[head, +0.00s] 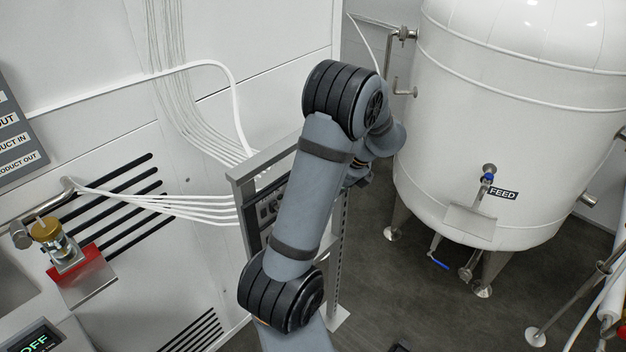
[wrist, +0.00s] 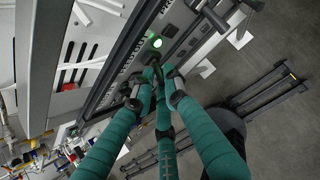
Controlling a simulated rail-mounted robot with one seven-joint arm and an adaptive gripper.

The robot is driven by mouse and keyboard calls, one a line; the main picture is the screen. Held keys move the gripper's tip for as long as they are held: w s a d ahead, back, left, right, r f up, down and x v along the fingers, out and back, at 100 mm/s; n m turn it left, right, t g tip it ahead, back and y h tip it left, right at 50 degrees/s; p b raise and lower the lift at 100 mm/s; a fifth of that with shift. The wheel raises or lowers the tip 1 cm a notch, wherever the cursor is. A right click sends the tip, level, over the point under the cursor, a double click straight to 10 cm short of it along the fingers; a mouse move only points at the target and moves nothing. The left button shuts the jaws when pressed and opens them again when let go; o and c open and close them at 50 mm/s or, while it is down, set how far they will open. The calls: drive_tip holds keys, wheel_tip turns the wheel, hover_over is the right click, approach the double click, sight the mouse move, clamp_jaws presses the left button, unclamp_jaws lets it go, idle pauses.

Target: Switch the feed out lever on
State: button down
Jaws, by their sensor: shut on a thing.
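My gripper (wrist: 153,84) has teal fingers that come together at the dark control panel (wrist: 112,86) in the wrist view. It is shut on a small lever there, which the fingertips mostly hide. A green light (wrist: 157,43) glows on the panel just beyond the fingertips. In the head view, the panel (head: 268,207) with its row of switches is partly covered by my arm, and my gripper is mostly hidden behind the arm.
A metal frame (head: 247,172) holds the panel, with white cables (head: 165,203) running to it from the left. A large white tank (head: 510,130) with a FEED label stands at the right. Grey floor (head: 385,285) is open between the panel and the tank.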

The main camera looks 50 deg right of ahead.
drive_tip(key=shift+s+d+g, duration=0.1)
drive_tip(key=shift+g, duration=0.2)
drive_tip(key=c, duration=1.8)
unclamp_jaws()
drive_tip(key=shift+r, duration=0.1)
drive_tip(key=v, duration=1.1)
drive_tip(key=shift+s+r, duration=0.25)
drive_tip(key=shift+r, duration=0.1)
drive_tip(key=x, duration=1.2)
drive_tip(key=shift+w, duration=0.15)
